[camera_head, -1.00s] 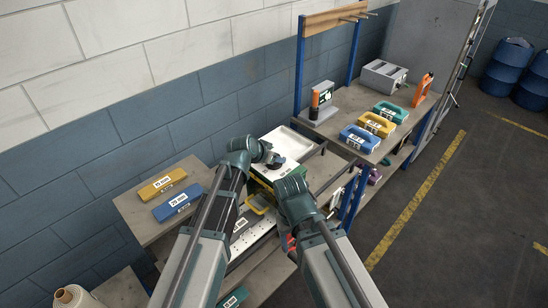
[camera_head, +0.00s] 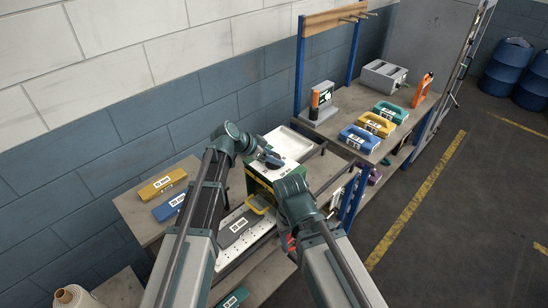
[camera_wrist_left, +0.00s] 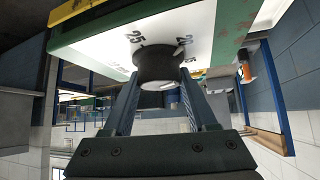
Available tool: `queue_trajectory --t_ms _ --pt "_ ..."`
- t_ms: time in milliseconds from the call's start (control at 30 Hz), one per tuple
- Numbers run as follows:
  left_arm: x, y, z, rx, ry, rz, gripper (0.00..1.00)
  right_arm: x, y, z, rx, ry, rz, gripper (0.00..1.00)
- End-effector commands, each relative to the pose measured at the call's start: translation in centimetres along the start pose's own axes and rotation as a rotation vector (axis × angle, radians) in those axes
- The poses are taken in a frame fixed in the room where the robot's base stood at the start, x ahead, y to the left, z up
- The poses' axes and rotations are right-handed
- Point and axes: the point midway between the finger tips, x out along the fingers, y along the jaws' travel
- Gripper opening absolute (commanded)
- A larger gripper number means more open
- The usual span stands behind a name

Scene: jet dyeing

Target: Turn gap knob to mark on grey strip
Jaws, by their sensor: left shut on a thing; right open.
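The gap knob (camera_wrist_left: 158,66) is a dark round knob on a white dial face (camera_wrist_left: 195,35) marked 25, 20 and more, on a green-edged machine. My left gripper (camera_wrist_left: 159,82) is shut on the knob, with one finger on each side of it. In the head view my left gripper (camera_head: 272,158) is at the top of the green machine (camera_head: 259,187); the knob is hard to make out there. The grey strip (camera_head: 234,236) carries a white label too small to read and lies on a white perforated plate. My right gripper is low beside the machine, its jaws mostly hidden by its wrist (camera_head: 293,190).
Yellow (camera_head: 163,182) and blue (camera_head: 168,207) labelled blocks lie on the left table. A right bench holds blue (camera_head: 360,138), yellow (camera_head: 376,124) and teal (camera_head: 391,112) cases. The right floor is open.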

Motion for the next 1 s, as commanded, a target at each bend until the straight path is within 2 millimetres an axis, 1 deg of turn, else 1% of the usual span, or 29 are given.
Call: queue_trajectory --t_ms 333,367,400,500,767,833,933,1000 --pt "0.0 0.0 0.1 0.003 -0.004 0.000 0.02 0.0 0.0 0.0 0.000 0.000 0.000 0.64" --pt "0.0 0.0 0.1 0.003 -0.004 0.000 0.63 0.0 0.0 0.0 0.000 0.000 0.000 0.64" --pt "0.0 0.0 0.1 0.002 -0.004 0.000 0.70 0.0 0.0 0.0 0.000 0.000 0.000 0.64" --pt "0.0 0.0 0.1 0.002 -0.003 0.000 0.88 0.0 0.0 0.0 0.000 0.000 0.000 0.64" --pt "0.0 0.0 0.1 0.001 -0.002 0.000 0.88 0.0 0.0 0.0 0.000 0.000 0.000 0.64" --pt "-0.3 0.0 0.0 0.001 -0.002 0.000 0.88 -0.2 0.0 0.0 0.000 0.000 0.000 0.64" --pt "-1.4 0.0 -0.2 0.000 -0.001 -0.001 0.88 -1.1 0.1 0.1 0.002 0.000 0.000 0.64" --pt "-2.6 0.1 -0.3 -0.001 -0.001 -0.001 0.88 -2.1 0.2 0.1 0.003 0.000 -0.001 0.64"
